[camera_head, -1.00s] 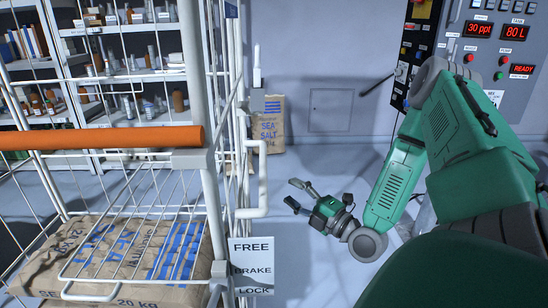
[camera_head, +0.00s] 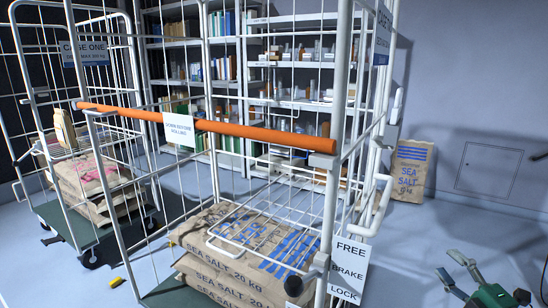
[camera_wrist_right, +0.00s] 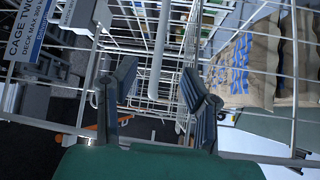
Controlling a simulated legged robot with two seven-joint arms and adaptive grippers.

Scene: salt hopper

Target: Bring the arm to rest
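My right gripper (camera_head: 449,263) is at the bottom right of the head view, over the floor and apart from the near cage. Its two dark fingers also show in the right wrist view (camera_wrist_right: 157,69), spread apart with nothing held between them. Behind them in that view are white cage bars and a sign reading CAGE TWO (camera_wrist_right: 48,22). Most of my right arm is outside the head view. My left gripper is in neither view.
The near wire cage (camera_head: 327,208) has an orange bar (camera_head: 262,133) and holds stacked sea salt sacks (camera_head: 243,243). Another cage (camera_head: 70,215) with sacks stands left. A salt sack (camera_head: 409,172) leans by the back wall. Floor (camera_head: 420,225) right of the near cage is clear.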

